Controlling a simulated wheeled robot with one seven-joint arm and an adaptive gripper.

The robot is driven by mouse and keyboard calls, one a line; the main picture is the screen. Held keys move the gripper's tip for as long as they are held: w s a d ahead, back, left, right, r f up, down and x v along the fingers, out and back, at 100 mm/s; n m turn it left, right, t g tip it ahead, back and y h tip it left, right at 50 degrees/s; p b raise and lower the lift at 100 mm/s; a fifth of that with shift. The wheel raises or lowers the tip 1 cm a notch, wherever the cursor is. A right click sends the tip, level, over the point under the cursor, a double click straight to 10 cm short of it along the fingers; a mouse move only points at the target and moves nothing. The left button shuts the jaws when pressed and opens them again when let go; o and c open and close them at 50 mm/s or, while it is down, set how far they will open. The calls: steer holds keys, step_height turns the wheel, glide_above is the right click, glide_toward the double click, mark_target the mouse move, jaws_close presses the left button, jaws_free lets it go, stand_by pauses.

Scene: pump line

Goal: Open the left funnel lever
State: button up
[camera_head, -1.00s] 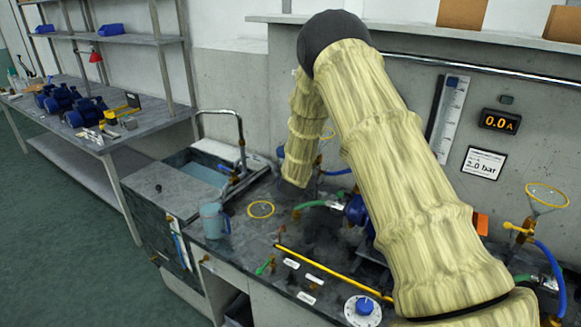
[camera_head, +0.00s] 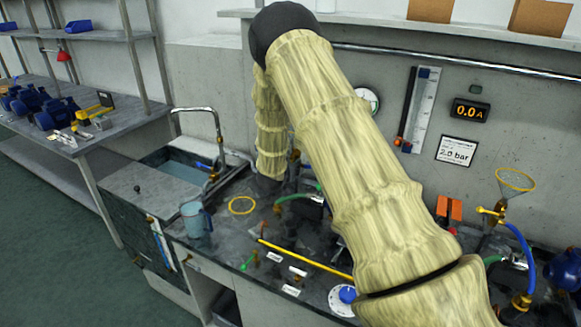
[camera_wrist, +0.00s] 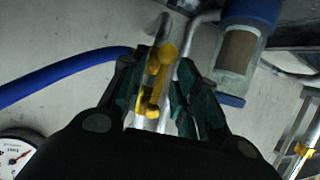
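In the wrist view a yellow lever (camera_wrist: 157,80) on a pale metal pipe lies between the two dark green fingers of my gripper (camera_wrist: 160,88). The fingers are apart, with a gap between the lever and the right finger. The left finger is very close to the lever; I cannot tell whether it touches. In the head view my arm hides my gripper, the lever and the left funnel. The right funnel (camera_head: 515,180), with a yellow rim, stands at the right above its yellow lever (camera_head: 487,211).
A blue hose (camera_wrist: 60,74) runs left of the lever. A clear blue-capped filter (camera_wrist: 239,50) is close on the right. A gauge (camera_wrist: 16,155) is at lower left. On the bench are a jug (camera_head: 195,219), a yellow ring (camera_head: 241,205) and a yellow rod (camera_head: 305,259).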

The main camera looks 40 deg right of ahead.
steer(key=shift+a, duration=0.1)
steer(key=v, duration=1.1)
steer(key=shift+s+a+r, duration=0.15)
steer(key=shift+s+a, duration=0.1)
